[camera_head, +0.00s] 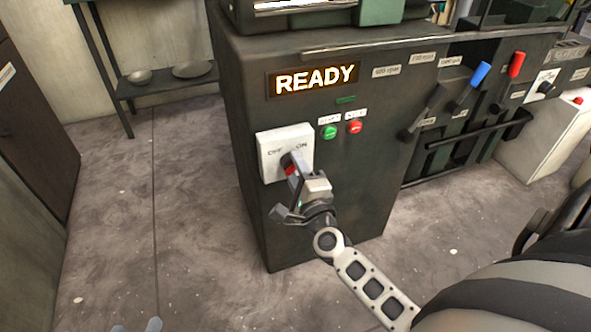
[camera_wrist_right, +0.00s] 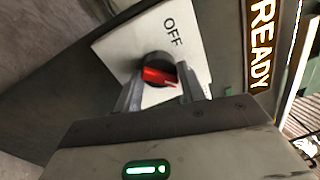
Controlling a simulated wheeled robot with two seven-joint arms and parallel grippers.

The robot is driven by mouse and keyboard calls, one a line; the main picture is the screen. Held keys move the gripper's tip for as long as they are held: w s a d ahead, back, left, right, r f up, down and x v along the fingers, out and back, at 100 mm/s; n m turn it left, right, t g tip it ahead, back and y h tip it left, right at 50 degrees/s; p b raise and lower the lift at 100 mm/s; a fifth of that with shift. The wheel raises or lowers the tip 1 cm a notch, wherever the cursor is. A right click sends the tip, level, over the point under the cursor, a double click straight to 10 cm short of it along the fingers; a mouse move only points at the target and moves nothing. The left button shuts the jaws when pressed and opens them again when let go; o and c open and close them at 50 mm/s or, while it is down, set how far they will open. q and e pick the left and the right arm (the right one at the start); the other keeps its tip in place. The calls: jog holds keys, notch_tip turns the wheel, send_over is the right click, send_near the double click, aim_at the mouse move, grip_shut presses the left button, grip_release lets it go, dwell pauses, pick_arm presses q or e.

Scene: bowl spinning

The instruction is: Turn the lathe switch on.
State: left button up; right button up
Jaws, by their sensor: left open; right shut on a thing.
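The lathe switch is a black knob with a red pointer (camera_wrist_right: 160,76) on a white plate (camera_head: 270,146) on the front of the dark lathe cabinet. The plate is marked OFF on the left and ON on the right in the head view; the right wrist view shows OFF clearly and no readable ON. My right gripper (camera_head: 291,164) is at the plate, its fingers on both sides of the knob and shut on it. Which mark the pointer faces I cannot tell. My left gripper (camera_head: 137,326) shows only its two spread tips at the bottom edge, empty.
A lit READY display (camera_head: 314,79) is above the plate. Green (camera_head: 329,132) and red (camera_head: 355,127) buttons sit right of it. Black, blue (camera_head: 480,73) and red (camera_head: 516,64) levers stand farther right. A shelf (camera_head: 160,88) with bowls is at back left. Floor on the left is clear.

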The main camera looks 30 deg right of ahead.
jog(key=shift+f, duration=0.15)
pick_arm(q)
jog(key=shift+f, duration=0.15)
pick_arm(e)
jog(key=o, duration=0.9)
jog(key=shift+o, duration=0.2)
jog(key=shift+s, duration=0.1)
pick_arm(q)
jog(key=shift+a+f, duration=0.15)
jog(key=shift+f, duration=0.05)
pick_arm(e)
jog(key=v, duration=1.2)
